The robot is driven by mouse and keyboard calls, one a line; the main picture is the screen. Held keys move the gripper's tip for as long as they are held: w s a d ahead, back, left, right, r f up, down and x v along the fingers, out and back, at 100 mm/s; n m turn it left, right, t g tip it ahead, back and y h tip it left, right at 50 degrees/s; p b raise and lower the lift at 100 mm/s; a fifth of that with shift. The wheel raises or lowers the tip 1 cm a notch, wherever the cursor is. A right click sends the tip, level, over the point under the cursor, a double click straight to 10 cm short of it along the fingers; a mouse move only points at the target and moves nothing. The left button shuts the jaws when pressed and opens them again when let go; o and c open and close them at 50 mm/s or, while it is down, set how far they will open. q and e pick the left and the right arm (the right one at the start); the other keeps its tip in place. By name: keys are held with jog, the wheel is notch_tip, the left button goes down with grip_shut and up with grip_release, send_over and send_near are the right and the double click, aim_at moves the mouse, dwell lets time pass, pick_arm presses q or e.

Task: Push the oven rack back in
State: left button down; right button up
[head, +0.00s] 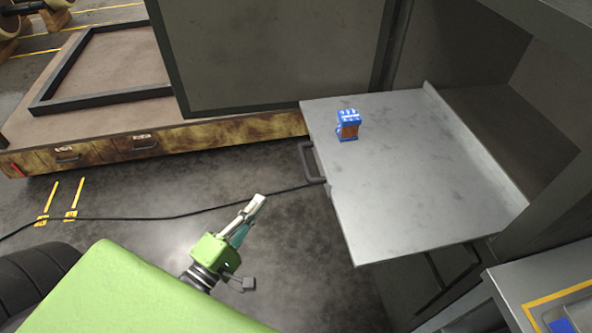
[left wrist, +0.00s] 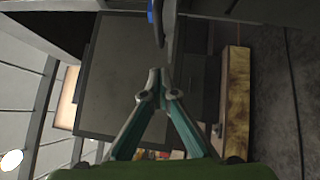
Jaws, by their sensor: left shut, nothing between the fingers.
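The oven rack (head: 410,190) is a flat grey metal shelf, pulled out of the dark oven cavity (head: 500,110) on the right. A dark handle (head: 308,162) sticks out from its left edge. My left gripper (head: 259,199) is shut and empty, left of the rack and apart from the handle in the head view. In the left wrist view, its fingertips (left wrist: 162,84) are together, with a dark curved piece, likely the handle (left wrist: 158,28), ahead of them. My right gripper is in neither view.
A small blue and orange object (head: 348,124) stands on the rack near its far left corner. A large dark panel (head: 270,50) stands behind. A wooden platform with drawers (head: 130,142) lies at the left. A black cable (head: 150,218) crosses the floor.

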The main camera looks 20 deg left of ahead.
pick_arm(q)
jog(key=w+d+r+p, duration=0.1)
jog(key=w+d, duration=0.3)
jog(key=w, duration=0.6)
jog(key=shift+r, duration=0.25)
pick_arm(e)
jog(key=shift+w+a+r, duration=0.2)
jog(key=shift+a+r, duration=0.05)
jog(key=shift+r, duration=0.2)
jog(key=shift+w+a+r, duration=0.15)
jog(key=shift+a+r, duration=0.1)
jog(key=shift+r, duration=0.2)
pick_arm(q)
jog(key=shift+w+p, duration=0.1)
jog(key=shift+p, duration=0.2)
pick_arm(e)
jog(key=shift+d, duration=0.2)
